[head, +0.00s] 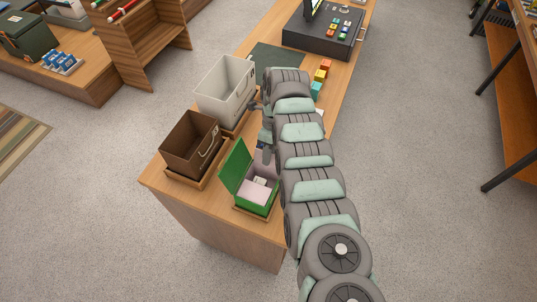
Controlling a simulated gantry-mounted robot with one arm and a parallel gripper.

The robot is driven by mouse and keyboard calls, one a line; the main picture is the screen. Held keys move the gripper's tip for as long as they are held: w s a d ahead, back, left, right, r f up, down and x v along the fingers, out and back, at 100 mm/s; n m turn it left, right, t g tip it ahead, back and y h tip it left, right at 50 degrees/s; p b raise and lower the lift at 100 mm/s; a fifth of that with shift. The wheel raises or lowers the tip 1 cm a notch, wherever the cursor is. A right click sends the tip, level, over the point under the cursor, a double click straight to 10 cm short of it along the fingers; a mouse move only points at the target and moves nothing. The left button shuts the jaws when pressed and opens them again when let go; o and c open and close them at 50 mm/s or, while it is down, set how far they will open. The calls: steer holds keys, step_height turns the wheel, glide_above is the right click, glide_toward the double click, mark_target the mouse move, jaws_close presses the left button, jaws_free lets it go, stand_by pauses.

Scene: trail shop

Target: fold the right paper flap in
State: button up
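A green box (257,207) stands near the front edge of the wooden counter, with its green lid (235,166) tilted up on the left side. Pale pink paper (254,191) shows inside it, with a small whitish patch. More pink paper stands up at the box's far side, partly behind my gripper. I cannot clearly make out which part is the right flap. My gripper (267,155) points down at the far side of the box, close to the upright paper. I cannot tell whether it touches the paper. Its fingers are too small and overlapped to show their opening.
A brown bag (188,150) and a white bag (222,92) stand in trays left of and behind the green box. My arm covers the counter right of the box. Small coloured blocks (321,75) and a dark register (322,38) are farther back.

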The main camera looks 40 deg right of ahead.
steer(key=shift+f, duration=0.1)
steer(key=shift+c, duration=0.2)
jaws_close()
stand_by(1.3)
